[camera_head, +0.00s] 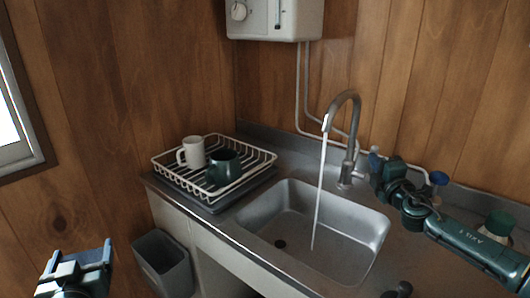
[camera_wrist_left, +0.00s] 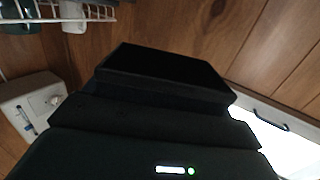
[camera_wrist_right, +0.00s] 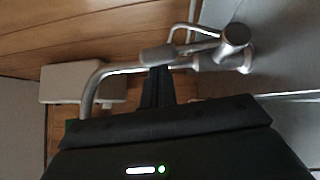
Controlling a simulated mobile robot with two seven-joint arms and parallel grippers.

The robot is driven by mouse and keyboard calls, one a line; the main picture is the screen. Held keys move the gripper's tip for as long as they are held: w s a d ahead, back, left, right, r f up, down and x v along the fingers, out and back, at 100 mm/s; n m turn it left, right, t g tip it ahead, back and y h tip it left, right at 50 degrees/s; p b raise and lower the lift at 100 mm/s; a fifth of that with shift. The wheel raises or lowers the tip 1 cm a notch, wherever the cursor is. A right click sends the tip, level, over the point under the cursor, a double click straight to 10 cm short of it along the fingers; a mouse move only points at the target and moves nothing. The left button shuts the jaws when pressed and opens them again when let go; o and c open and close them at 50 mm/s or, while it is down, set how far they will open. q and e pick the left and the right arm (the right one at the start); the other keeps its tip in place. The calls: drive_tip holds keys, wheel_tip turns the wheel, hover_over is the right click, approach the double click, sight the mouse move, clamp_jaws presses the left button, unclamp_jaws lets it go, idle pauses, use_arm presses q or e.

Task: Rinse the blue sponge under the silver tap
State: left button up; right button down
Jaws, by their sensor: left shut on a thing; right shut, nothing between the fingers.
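The silver tap (camera_head: 345,110) stands behind the steel sink (camera_head: 365,225), and a stream of water (camera_head: 318,195) runs from its spout into the basin. My left gripper (camera_head: 82,262) is low at the left, away from the sink. It is shut on a block-like thing, which I take for the blue sponge (camera_wrist_left: 165,70); it looks almost black in the left wrist view. My right gripper (camera_head: 374,165) is shut and empty beside the tap's base. In the right wrist view its fingertips are close to the tap's lever (camera_wrist_right: 160,55); I cannot tell whether they touch.
A white dish rack (camera_head: 243,180) left of the sink holds a white mug (camera_head: 192,152) and a dark green mug (camera_head: 224,168). A grey bin (camera_head: 164,265) stands below the counter. A white heater (camera_head: 272,18) hangs above. A green-capped container (camera_head: 498,224) is behind my right arm.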

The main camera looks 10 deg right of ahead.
use_arm(q)
drive_tip(key=shift+r, duration=0.1)
wheel_tip(320, 180, up, 4)
drive_tip(key=p, duration=0.4)
drive_tip(key=shift+r+p, duration=0.15)
drive_tip(key=shift+p, duration=0.15)
drive_tip(key=shift+r, duration=0.3)
use_arm(e)
drive_tip(key=shift+w+d+r+m+g, duration=0.45)
drive_tip(key=shift+d+m+g, duration=0.15)
drive_tip(key=shift+m, duration=0.1)
use_arm(q)
drive_tip(key=shift+f, duration=0.1)
use_arm(e)
drive_tip(key=shift+a+f, duration=0.1)
drive_tip(key=shift+f, duration=0.05)
